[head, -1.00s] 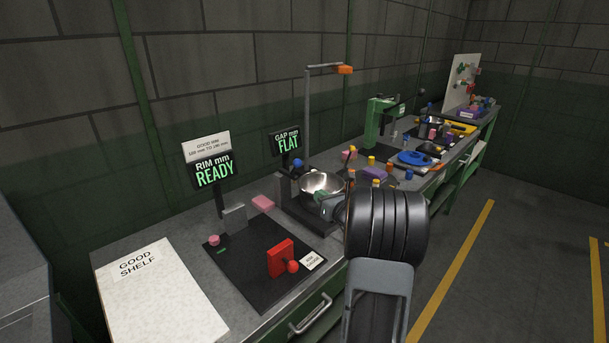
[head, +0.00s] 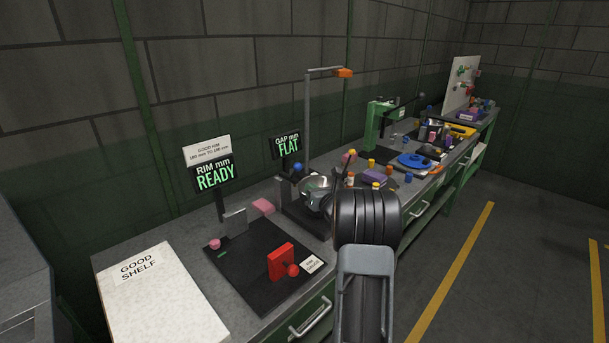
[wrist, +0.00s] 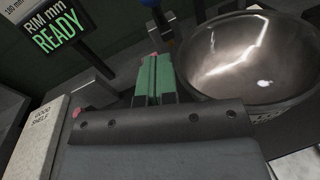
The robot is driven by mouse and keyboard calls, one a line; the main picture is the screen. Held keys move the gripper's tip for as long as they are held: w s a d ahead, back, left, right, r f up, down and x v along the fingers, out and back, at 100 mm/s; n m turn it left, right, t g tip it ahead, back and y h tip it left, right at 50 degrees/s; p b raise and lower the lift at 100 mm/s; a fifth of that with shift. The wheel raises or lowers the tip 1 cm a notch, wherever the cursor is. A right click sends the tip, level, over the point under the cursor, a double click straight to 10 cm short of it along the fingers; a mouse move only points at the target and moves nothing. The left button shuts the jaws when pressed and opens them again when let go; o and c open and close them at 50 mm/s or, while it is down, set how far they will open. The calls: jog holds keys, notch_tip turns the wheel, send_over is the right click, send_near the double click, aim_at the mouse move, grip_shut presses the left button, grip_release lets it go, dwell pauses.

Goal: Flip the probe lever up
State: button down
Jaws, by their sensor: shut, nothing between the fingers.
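A blue knob (head: 297,167), which looks like the end of the probe lever, stands at the back of the dark gauge stand (head: 290,193) under the GAP display. In the wrist view the blue knob (wrist: 168,41) is just beyond my fingertips, slightly right. Its shaft is mostly hidden, so I cannot tell the lever's angle. My gripper (wrist: 154,58) has green fingers closed together and empty, left of the shiny metal bowl (wrist: 250,55).
The GAP display (head: 287,145) reads FLAT and the RIM display (head: 214,173) reads READY. A red block with a knob (head: 281,261) sits on the black mat (head: 250,290). A tall post (head: 307,115) rises behind the bowl. Coloured parts crowd the bench to the right.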

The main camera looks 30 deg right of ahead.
jog(key=shift+w+d+r+p, duration=0.1)
jog(key=shift+w+r+p, duration=0.3)
jog(key=shift+w, duration=0.5)
jog(key=shift+w+d+r+p, duration=0.15)
jog(key=shift+w+r, duration=0.35)
jog(key=shift+w, duration=0.35)
jog(key=shift+w+d+r+p, duration=0.1)
jog(key=shift+w+r+p, duration=0.3)
jog(key=shift+w, duration=0.5)
jog(key=shift+r, duration=0.1)
